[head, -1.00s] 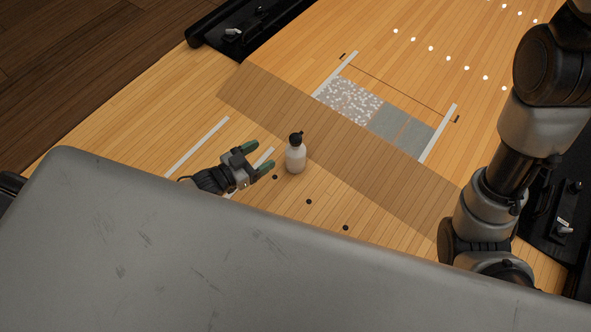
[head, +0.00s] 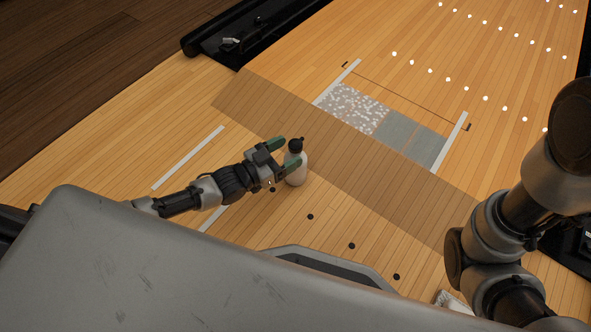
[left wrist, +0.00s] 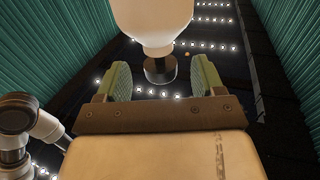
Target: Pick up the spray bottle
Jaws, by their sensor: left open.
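The spray bottle (head: 297,171), white with a black top, stands upright on the wooden floor in the head view. My left gripper (head: 287,153) is open, its green-padded fingers at the bottle's left side near the neck, one finger overlapping the bottle's front. In the left wrist view the bottle (left wrist: 152,18) appears inverted, its dark top just beyond and between the fingertips of the left gripper (left wrist: 161,76). I cannot tell whether either finger touches it. My right arm shows at the right of the head view, but its gripper is not visible.
A darker wood band (head: 340,155) crosses the floor behind the bottle, with grey patterned panels (head: 355,108) beyond. Black rail housings (head: 235,42) stand at the far left. The floor around the bottle is clear apart from flat dark dots.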

